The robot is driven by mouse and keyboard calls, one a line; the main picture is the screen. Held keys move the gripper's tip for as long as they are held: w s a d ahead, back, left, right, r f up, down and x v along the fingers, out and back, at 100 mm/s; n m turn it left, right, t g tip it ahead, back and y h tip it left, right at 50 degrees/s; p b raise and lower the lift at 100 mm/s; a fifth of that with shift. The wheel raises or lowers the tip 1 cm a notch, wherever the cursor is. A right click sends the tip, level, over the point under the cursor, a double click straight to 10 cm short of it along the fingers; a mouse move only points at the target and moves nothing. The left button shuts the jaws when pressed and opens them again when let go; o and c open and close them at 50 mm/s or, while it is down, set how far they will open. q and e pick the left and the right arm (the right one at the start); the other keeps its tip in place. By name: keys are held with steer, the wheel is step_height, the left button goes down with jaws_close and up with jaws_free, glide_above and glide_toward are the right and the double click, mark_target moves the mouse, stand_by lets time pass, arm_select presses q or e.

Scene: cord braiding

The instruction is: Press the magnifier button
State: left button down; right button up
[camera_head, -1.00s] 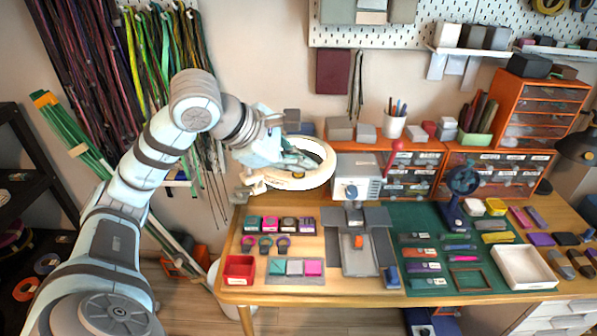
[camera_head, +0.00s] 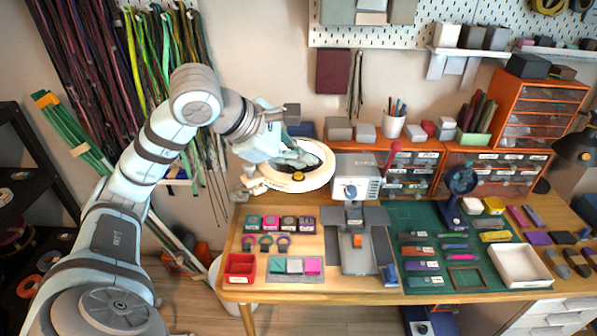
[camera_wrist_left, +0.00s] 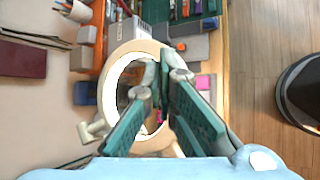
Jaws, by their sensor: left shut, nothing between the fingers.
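The magnifier (camera_head: 322,176) is a white ring lamp on an arm at the back left of the table. Its orange-yellow button (camera_head: 298,176) shows on the front of the ring. My left gripper (camera_head: 305,160) is over the ring, with its fingertips just behind and above the button in the picture; I cannot tell whether they touch the ring. In the left wrist view the ring (camera_wrist_left: 106,82) lies beyond the green-padded fingers (camera_wrist_left: 163,85), which hide part of it and the button. The left gripper is shut and empty. My right gripper is not in view.
A grey machine (camera_head: 357,178) stands right of the ring, with orange drawer units (camera_head: 410,160) behind it. Small coloured blocks, a red tray (camera_head: 240,265) and a green mat (camera_head: 405,215) lie on the table. Hanging cords (camera_head: 115,60) are behind my arm.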

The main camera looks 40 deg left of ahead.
mark_target(300, 177)
arm_select(q)
step_height(300, 177, up, 5)
steer(key=p, duration=0.4)
steer(key=shift+f, duration=0.1)
stand_by(0.3)
